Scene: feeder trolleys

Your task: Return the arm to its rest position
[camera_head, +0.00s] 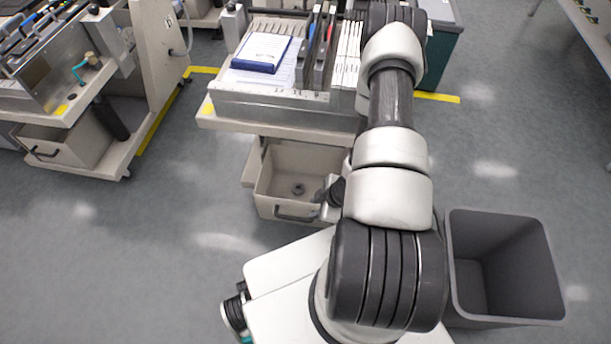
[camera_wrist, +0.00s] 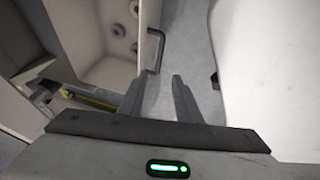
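My arm reaches forward over the feeder trolley and folds back down. In the head view my gripper (camera_head: 330,198) shows in part beside the right end of the trolley's lower bin; the arm hides the rest.
The lower bin (camera_head: 273,208) has a front handle and a few round parts inside. The feeder trolley (camera_head: 260,103) carries a blue-edged box (camera_head: 262,53) and upright feeders. An empty grey bin (camera_head: 510,322) stands right of my base.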

